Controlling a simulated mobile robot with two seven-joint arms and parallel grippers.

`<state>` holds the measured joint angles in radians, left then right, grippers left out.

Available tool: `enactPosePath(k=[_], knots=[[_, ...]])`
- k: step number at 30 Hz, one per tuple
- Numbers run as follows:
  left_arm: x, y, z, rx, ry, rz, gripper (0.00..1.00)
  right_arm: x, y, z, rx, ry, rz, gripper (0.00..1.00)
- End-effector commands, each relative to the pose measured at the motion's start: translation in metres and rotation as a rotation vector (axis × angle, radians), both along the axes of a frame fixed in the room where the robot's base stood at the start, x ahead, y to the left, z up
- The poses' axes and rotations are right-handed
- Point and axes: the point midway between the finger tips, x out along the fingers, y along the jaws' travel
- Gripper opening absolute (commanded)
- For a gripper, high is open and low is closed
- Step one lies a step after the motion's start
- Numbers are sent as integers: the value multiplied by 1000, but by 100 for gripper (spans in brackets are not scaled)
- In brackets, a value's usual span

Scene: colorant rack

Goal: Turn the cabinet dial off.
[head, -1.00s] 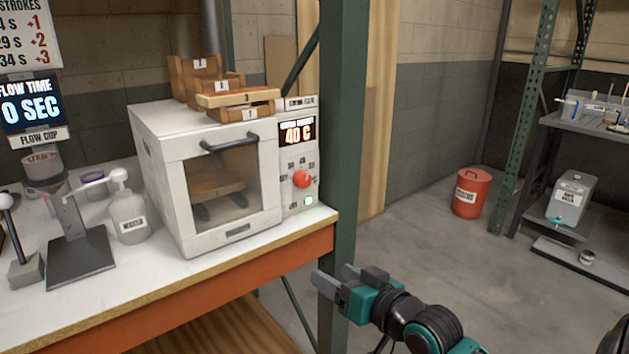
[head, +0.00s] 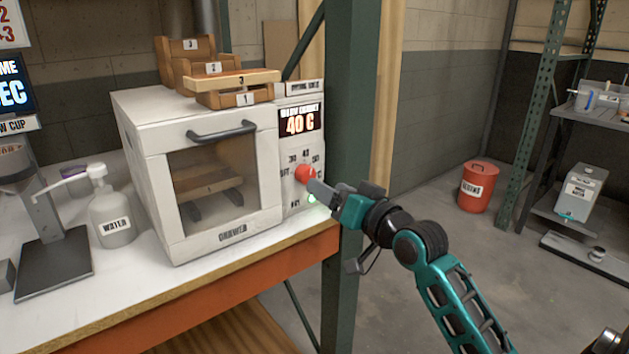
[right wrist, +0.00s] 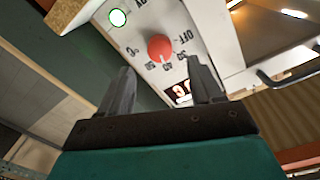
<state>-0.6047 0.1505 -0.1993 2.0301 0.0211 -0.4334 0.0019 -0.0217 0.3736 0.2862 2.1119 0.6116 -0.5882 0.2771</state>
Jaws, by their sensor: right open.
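The white cabinet (head: 150,140) stands on the bench, with a dark-handled glass door. Its red dial (head: 304,173) is on the control panel to the right of the door, with OFF and number marks around it. The dial also shows in the right wrist view (right wrist: 160,47). The display (head: 299,121) above it reads about 40. My right gripper (head: 316,188) is close to the panel, just below and right of the dial. In the right wrist view its fingers (right wrist: 160,80) are apart and the dial lies beyond the gap between them. I cannot tell whether they touch it. My left gripper is not in view.
A green post (head: 352,130) rises just right of the cabinet, close to my right gripper. A green-lit button (head: 311,197) is below the dial. A white bottle (head: 110,215) stands left of the cabinet. A red bin (head: 478,188) is on the open floor.

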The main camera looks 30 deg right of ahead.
Motion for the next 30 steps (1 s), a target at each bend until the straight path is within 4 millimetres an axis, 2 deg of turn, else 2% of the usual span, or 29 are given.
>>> enactPosePath(k=[3, 9, 15, 23, 30], knots=[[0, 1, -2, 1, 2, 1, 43, 21, 1, 0, 1, -2, 0, 65], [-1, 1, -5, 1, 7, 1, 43, 47, 2, 0, 1, -1, 0, 65], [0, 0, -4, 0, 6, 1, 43, 57, 3, -1, -1, 1, 0, 65], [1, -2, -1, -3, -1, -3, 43, 58, 3, 0, -1, 1, 0, 65], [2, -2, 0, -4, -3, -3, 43, 58, 3, 0, -1, 1, 0, 43]])
